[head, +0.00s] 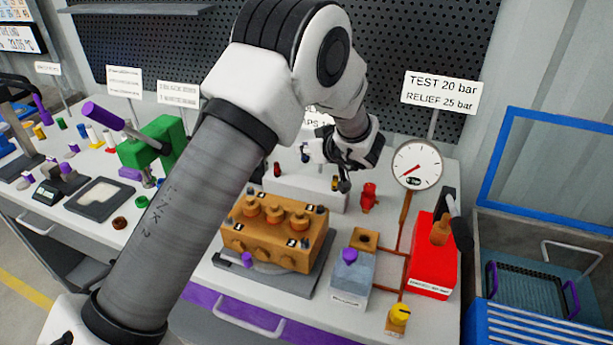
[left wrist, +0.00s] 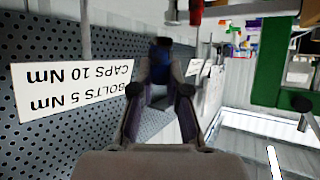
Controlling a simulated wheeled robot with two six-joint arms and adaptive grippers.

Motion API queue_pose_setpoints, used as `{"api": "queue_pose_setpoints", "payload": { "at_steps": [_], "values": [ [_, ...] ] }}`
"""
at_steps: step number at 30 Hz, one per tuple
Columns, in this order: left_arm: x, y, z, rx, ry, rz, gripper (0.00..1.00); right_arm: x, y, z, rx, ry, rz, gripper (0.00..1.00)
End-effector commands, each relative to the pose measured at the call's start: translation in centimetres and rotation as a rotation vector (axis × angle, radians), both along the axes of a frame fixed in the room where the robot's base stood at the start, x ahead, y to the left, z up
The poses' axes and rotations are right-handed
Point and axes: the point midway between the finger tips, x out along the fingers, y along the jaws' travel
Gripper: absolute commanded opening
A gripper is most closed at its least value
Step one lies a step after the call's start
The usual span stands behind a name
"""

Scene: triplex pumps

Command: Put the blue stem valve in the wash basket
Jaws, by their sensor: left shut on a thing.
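My left gripper (head: 314,148) is raised in front of the pegboard, above the back of the bench. In the left wrist view its two fingers (left wrist: 160,92) are closed on a small dark blue part, the blue stem valve (left wrist: 161,50), whose far end is dark and hard to make out. In the head view the valve is small and partly hidden by the gripper. The wash basket (head: 530,285), a dark mesh tray with purple handles, sits at the far right inside a blue-framed tub, well apart from my gripper. My right gripper is not in view.
An orange-brown pump block (head: 275,235) stands mid-bench below my arm. A pressure gauge (head: 416,164), a red box with a lever (head: 432,265) and a sign (head: 440,92) stand between my gripper and the tub. A green press (head: 150,148) stands left.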

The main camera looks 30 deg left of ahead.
Motion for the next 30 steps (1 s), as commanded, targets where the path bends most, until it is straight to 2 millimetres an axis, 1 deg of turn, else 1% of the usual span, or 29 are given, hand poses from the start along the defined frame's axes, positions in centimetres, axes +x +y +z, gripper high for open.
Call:
{"api": "queue_pose_setpoints", "payload": {
  "at_steps": [1,5,8,9,11,13,17,18,19,20,27,30],
  "values": [
    [0.0,0.0,-1.1,0.000,0.004,0.000,0.00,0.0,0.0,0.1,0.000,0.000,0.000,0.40],
    [0.0,0.0,-3.0,0.000,0.001,0.000,0.00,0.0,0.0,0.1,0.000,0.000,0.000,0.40],
    [0.0,0.0,-5.0,0.001,0.002,0.000,0.00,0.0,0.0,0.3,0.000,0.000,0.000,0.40],
    [0.0,0.0,-5.3,0.000,0.003,0.001,0.00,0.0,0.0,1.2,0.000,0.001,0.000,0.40],
    [0.0,0.0,-6.2,0.001,0.002,0.000,0.00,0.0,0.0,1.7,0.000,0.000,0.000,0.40],
    [0.0,0.0,-6.8,0.000,0.000,0.000,0.00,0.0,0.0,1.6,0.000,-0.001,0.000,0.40],
    [0.0,0.0,-6.9,0.000,-0.001,0.000,0.00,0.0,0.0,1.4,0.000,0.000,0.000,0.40],
    [0.0,0.0,-6.9,0.000,-0.001,0.000,0.21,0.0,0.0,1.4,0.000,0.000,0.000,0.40],
    [0.0,0.0,-6.9,0.000,-0.001,0.000,0.32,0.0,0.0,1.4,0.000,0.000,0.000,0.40],
    [0.0,0.0,-6.9,0.000,-0.001,0.000,0.39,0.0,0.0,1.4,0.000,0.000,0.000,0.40],
    [0.0,0.0,-6.9,0.000,-0.001,0.000,0.39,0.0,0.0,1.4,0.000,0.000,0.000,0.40],
    [0.0,0.0,-7.2,-0.001,-0.002,0.000,0.39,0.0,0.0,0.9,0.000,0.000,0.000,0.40]
  ]
}}
